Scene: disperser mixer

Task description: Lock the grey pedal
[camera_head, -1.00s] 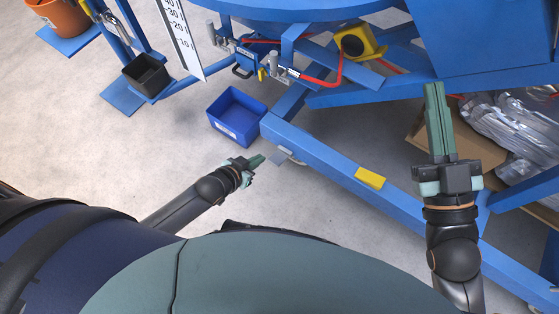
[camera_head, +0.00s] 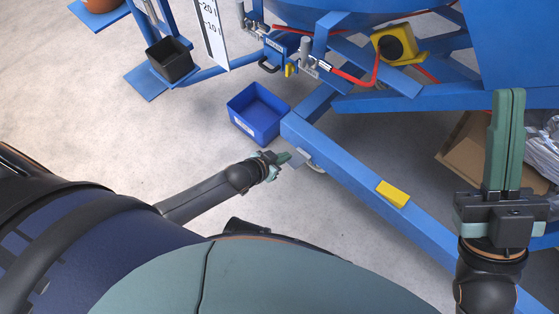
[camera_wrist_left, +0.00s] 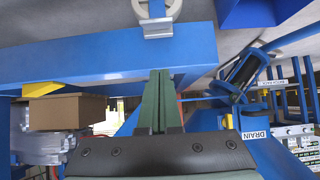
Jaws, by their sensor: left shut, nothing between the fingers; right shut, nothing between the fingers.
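The grey pedal (camera_head: 297,160) is a small flat plate low at the near end of the blue frame beam, beside a pale caster wheel (camera_head: 316,164). In the left wrist view the pedal (camera_wrist_left: 157,28) appears as a metal plate at the top, below the round wheel (camera_wrist_left: 152,8). My left gripper (camera_head: 286,157) is shut and empty, its tips pointing at the pedal from the left. Its fingers (camera_wrist_left: 158,72) appear below the pedal in the wrist view; I cannot tell whether they touch it. My right gripper (camera_head: 508,93) is shut and empty, raised at the right.
A blue bin (camera_head: 257,113) stands on the floor just behind the left gripper. A cardboard box (camera_head: 472,150) is near the right gripper.

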